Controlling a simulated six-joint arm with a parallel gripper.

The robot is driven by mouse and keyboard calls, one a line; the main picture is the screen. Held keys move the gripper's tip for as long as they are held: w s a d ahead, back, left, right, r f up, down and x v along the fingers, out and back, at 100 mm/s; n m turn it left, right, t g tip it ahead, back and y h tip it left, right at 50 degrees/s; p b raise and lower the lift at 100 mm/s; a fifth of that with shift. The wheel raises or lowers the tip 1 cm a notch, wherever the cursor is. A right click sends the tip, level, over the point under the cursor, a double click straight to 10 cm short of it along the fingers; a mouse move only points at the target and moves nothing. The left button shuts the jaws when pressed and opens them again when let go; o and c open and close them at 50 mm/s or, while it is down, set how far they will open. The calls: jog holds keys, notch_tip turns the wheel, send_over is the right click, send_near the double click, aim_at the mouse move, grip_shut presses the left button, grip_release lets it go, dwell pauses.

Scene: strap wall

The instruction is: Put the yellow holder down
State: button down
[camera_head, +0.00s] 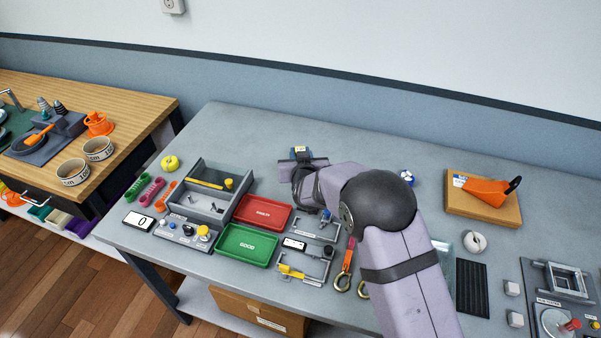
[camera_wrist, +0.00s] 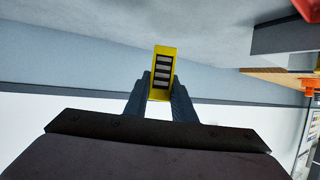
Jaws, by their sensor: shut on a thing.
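The yellow holder (camera_wrist: 163,58) is a small yellow block with a dark slotted face, in the middle of the wrist view. My gripper (camera_wrist: 160,90) is shut on it, one dark finger on each side. In the head view my gripper (camera_head: 301,158) is over the back part of the grey bench, and the yellow holder (camera_head: 300,149) shows as a small yellow and blue patch at its far end. My arm hides part of the bench behind and below it. I cannot tell how high the holder is above the bench.
A red tray (camera_head: 262,212) and a green tray (camera_head: 247,245) lie in front of my gripper, beside a grey divided box (camera_head: 208,196). A cardboard piece (camera_head: 484,207) with an orange tool (camera_head: 487,191) lies at the right. The grey bench (camera_head: 245,130) is clear at the back left.

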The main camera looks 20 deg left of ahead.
jog(key=shift+f+p, duration=0.85)
jog(key=shift+f, duration=2.55)
jog(key=shift+f+b, duration=0.25)
jog(key=shift+b, duration=0.05)
jog(key=c, duration=1.5)
grip_release()
jog(key=shift+r, duration=0.1)
jog(key=shift+r, duration=0.2)
jog(key=shift+b+v, duration=1.05)
jog(key=shift+v, duration=4.9)
